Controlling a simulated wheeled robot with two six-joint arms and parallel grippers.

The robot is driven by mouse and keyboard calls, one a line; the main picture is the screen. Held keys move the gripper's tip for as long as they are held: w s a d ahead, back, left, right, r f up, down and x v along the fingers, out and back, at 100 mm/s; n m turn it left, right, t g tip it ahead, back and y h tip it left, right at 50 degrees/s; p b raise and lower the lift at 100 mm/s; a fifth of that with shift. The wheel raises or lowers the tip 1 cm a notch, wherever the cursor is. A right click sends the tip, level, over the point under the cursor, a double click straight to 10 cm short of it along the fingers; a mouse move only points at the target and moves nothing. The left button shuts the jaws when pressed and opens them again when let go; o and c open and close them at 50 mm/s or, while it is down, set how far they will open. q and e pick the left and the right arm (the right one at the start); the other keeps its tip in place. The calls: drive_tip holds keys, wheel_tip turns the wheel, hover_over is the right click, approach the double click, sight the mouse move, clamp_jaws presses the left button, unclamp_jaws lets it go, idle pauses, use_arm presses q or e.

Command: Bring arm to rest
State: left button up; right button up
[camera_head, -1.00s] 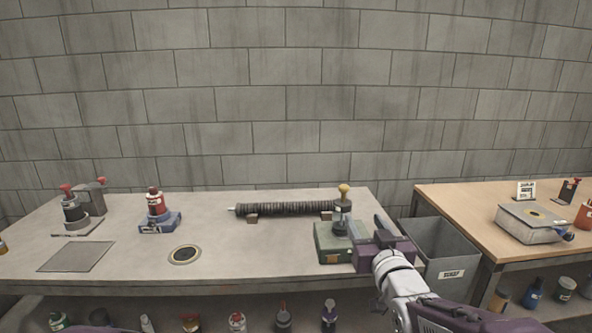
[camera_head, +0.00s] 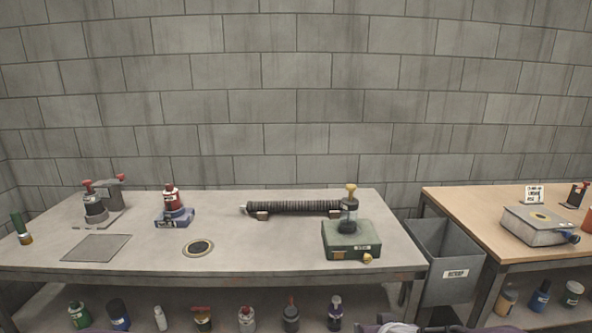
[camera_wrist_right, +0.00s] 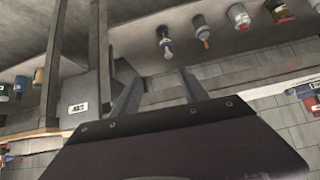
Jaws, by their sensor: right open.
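My right gripper (camera_wrist_right: 160,90) shows in the right wrist view with its two dark fingers spread apart and nothing between them. In the head view only a bit of my right arm (camera_head: 395,326) shows at the bottom edge, below the table front. A green box (camera_head: 352,240) with a dark, yellow-topped bottle (camera_head: 349,212) stands at the right end of the grey table (camera_head: 290,255). A dark ribbed mesh tube (camera_head: 292,207) lies on small blocks behind it. My left gripper is not in view.
A grey scrap bin (camera_head: 447,262) stands between the grey table and a wooden table (camera_head: 480,215) at right. A red bottle on a blue base (camera_head: 174,207), a round disc (camera_head: 198,248) and a grey plate (camera_head: 97,248) sit on the left half. Several bottles stand below.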

drive_tip(key=s+f+g, duration=0.4)
drive_tip(key=s, duration=0.4)
drive_tip(key=s+f+g, duration=0.4)
drive_tip(key=s+f, duration=0.1)
drive_tip(key=s, duration=0.2)
wheel_tip(320, 180, up, 23)
drive_tip(key=s+p, duration=0.1)
drive_tip(key=p, duration=2.1)
drive_tip(key=shift+f, duration=0.15)
drive_tip(key=shift+f, duration=0.1)
